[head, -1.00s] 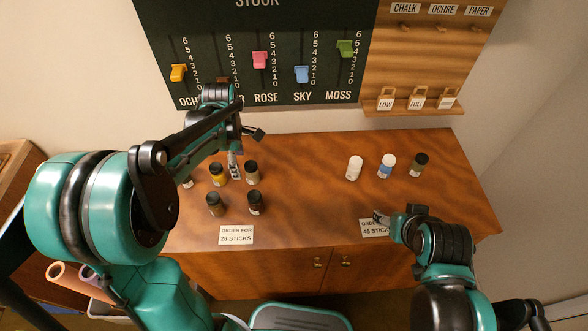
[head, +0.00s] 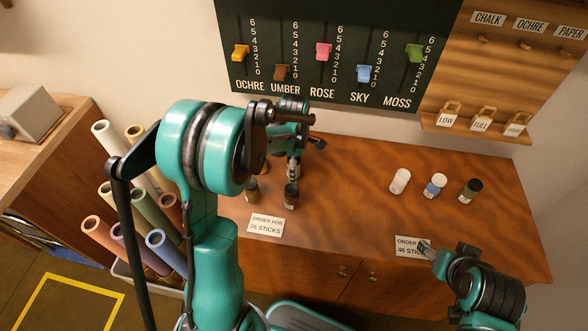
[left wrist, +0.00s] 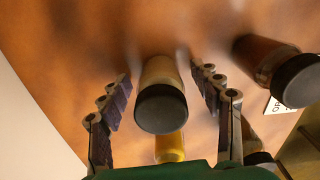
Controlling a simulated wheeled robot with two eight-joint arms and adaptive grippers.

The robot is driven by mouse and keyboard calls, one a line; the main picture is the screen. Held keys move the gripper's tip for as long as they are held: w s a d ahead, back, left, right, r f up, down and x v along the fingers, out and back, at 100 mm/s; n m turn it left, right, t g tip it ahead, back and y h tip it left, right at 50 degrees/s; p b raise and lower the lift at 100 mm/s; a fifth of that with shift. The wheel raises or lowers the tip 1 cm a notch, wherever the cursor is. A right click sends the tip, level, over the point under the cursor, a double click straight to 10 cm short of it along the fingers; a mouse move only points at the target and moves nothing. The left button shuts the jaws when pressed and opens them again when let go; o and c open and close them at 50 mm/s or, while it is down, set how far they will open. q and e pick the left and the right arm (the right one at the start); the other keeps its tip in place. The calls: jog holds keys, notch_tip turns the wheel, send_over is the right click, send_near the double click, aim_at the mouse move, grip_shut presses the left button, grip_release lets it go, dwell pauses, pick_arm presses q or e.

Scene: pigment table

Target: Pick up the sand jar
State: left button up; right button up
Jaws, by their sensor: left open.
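The sand jar (left wrist: 162,78), tan with a dark lid, stands between the spread fingers of my left gripper (left wrist: 165,95) in the left wrist view. The fingers sit on either side of it with gaps. In the head view my left gripper (head: 293,168) is low over the back of the left jar group and hides the sand jar. My right gripper (head: 426,248) is over the "46 sticks" card; its finger opening is too small to read.
A brown jar (head: 291,196) and an olive jar (head: 252,189) stand close in front of my left gripper. A yellow jar (left wrist: 170,147) is close to the sand jar. White (head: 400,181), blue (head: 434,186) and dark (head: 470,191) jars stand to the right; the table's middle is clear.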

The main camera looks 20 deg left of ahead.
pick_arm(q)
jog(key=shift+r, duration=0.1)
jog(key=c, duration=1.3)
jog(key=shift+r, duration=0.1)
